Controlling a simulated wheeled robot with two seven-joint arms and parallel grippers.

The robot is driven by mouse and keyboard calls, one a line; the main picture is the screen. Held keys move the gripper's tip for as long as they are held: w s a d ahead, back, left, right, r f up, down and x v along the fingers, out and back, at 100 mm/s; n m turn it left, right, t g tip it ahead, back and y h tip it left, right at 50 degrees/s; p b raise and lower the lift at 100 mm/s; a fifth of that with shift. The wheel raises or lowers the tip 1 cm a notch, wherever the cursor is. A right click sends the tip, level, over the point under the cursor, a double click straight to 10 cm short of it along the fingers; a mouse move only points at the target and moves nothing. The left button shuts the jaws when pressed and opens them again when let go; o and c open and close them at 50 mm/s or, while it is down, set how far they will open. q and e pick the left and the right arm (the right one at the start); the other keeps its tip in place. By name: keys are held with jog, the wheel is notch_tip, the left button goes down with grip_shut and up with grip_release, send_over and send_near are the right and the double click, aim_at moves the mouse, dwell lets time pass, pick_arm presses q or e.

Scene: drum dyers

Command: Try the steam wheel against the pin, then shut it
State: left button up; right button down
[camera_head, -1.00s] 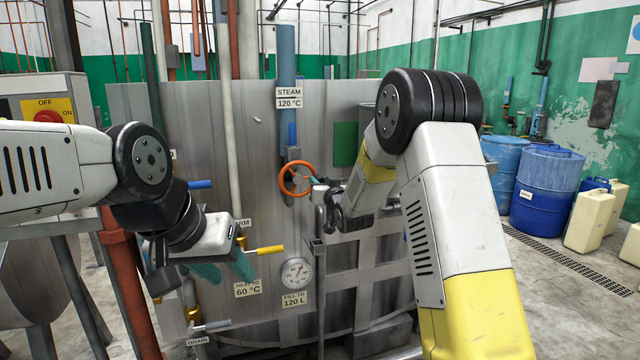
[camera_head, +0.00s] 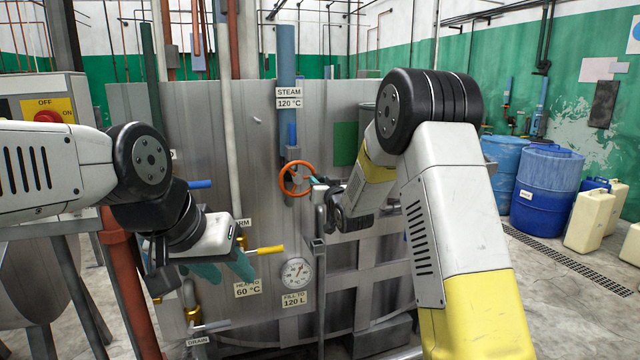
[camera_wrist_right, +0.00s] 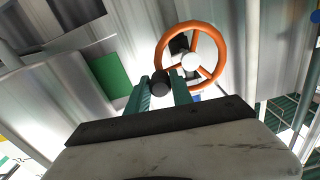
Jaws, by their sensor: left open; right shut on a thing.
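The orange steam wheel (camera_head: 297,179) is on the blue steam pipe (camera_head: 287,70), under a STEAM 120 °C label. It also shows in the right wrist view (camera_wrist_right: 220,48), with a pale hub. My right gripper (camera_head: 318,184) is at the wheel's right side. In its wrist view the teal fingers (camera_wrist_right: 160,92) are shut on a dark round knob (camera_wrist_right: 160,82) at the wheel's rim. My left gripper (camera_head: 225,268) is open and empty, low before the panel near a yellow-handled valve (camera_head: 268,250). I cannot make out the pin for certain.
A grey upright pipe (camera_head: 319,250) stands below the right gripper. A blue handle (camera_head: 200,184), a gauge (camera_head: 297,272) and a drain valve (camera_head: 211,326) stick out from the metal panel (camera_head: 180,120). Blue drums (camera_head: 548,190) and pale jerrycans (camera_head: 590,215) stand clear on the right.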

dwell(0.3)
jog(key=shift+f+m, duration=0.35)
jog(key=shift+m, duration=0.35)
jog(key=c, duration=1.1)
grip_release()
jog(key=v, duration=0.8)
jog(key=shift+r, duration=0.15)
